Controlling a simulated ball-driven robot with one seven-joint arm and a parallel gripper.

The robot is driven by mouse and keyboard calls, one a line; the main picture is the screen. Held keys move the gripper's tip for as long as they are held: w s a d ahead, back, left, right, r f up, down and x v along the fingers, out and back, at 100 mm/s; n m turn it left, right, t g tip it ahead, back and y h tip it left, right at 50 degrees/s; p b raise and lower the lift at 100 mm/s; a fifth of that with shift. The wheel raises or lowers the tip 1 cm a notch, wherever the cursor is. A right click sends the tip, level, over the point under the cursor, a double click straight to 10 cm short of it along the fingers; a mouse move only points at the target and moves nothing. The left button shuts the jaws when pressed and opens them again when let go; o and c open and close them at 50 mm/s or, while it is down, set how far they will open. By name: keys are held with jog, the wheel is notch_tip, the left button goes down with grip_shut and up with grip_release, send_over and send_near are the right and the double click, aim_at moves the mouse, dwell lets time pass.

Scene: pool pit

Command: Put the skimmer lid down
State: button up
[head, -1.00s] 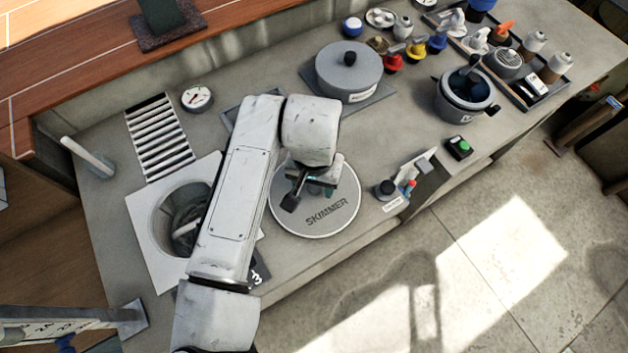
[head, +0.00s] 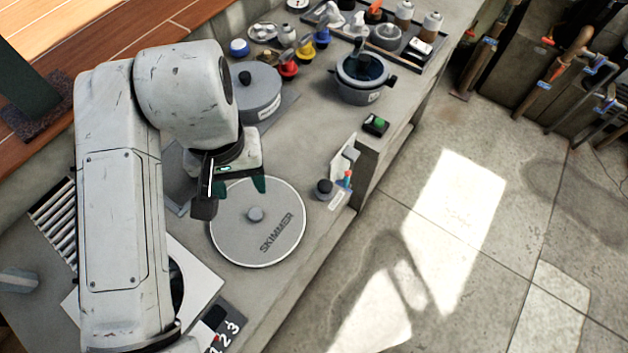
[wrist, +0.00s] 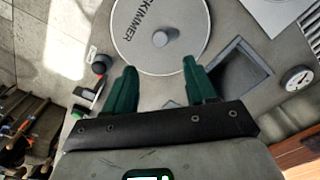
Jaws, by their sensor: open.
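The skimmer lid (head: 238,231) is a round grey disc marked SKIMMER with a small knob (head: 255,214) in its middle. It lies flat on the counter, and it also shows at the top of the wrist view (wrist: 185,45). My gripper (head: 236,187) is open and empty, raised at the lid's far-left side in the head view. In the wrist view its two green fingers (wrist: 160,70) are apart, with the knob ahead of them and outside them. The white-framed skimmer opening (head: 200,284) is left of the lid, mostly hidden by my arm.
A lidded grey pot (head: 255,97) and a dark-lidded pot (head: 362,82) stand farther back. A small black-knobbed item (head: 324,189) and a green-button box (head: 375,124) sit near the counter's right edge. A number card (head: 222,325) lies near the front. A gauge (wrist: 297,78) is at right.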

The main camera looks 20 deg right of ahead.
jog(key=w+d+m+t+h, duration=0.1)
jog(key=w+d+t, duration=0.15)
jog(key=d, duration=0.65)
jog(key=w+d+t+h, duration=0.1)
jog(key=w+d, duration=0.3)
jog(key=d, duration=0.5)
jog(key=s+d+f+h, duration=0.1)
jog(key=s+d+f, duration=0.1)
jog(key=d, duration=0.5)
jog(key=s+d+f+h, duration=0.1)
jog(key=d+f, duration=0.1)
jog(key=d, duration=0.4)
jog(key=s+d+f+n+y, duration=0.1)
jog(key=s+d+f+n, duration=0.15)
jog(key=s+f, duration=0.9)
jog(key=s+a+f+g+y, duration=0.1)
jog(key=s+a+f, duration=0.1)
jog(key=s, duration=0.4)
jog(key=s+a+f+g+y, duration=0.1)
jog(key=s+a, duration=0.1)
jog(key=s, duration=0.4)
jog(key=shift+a+f+y, duration=0.4)
jog(key=shift+g, duration=0.25)
